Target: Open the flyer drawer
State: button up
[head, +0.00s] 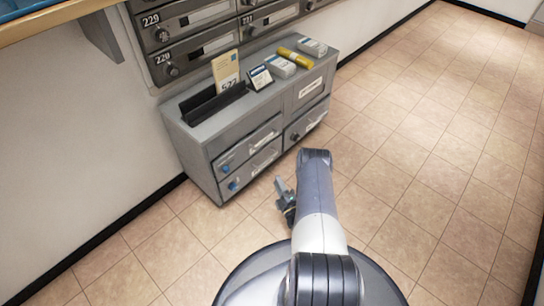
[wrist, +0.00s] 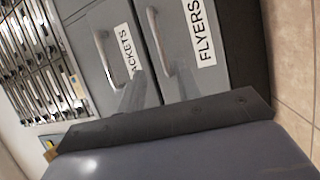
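The flyer drawer (wrist: 205,75) shows in the wrist view with a white FLYERS label and a pale bar handle (wrist: 158,40). Its face looks flush with its neighbour, so it appears shut. In the head view it seems to be the lower left drawer (head: 250,172) of the grey cabinet; its label is too small to read there. My gripper (head: 283,190) is in front of the cabinet's lower part, apart from the handle and empty. Its fingers (wrist: 138,95) look parted in the wrist view, in front of the lower ends of the handles.
A drawer labelled "...ACKETS" (wrist: 90,75) adjoins the flyer drawer. On the cabinet (head: 207,130) stand a dark tray, a yellow card (head: 226,70), a yellow roll (head: 296,57) and white stacks. Mailboxes (head: 190,25) hang above. Tiled floor (head: 420,130) is clear to the right.

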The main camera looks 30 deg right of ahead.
jog(key=w+r+b, duration=0.1)
jog(key=w+b, duration=0.2)
jog(key=w, duration=0.7)
jog(key=shift+w+d+r+b, duration=0.15)
jog(key=shift+d+r+b, duration=0.05)
jog(key=shift+d+b, duration=0.15)
grip_shut()
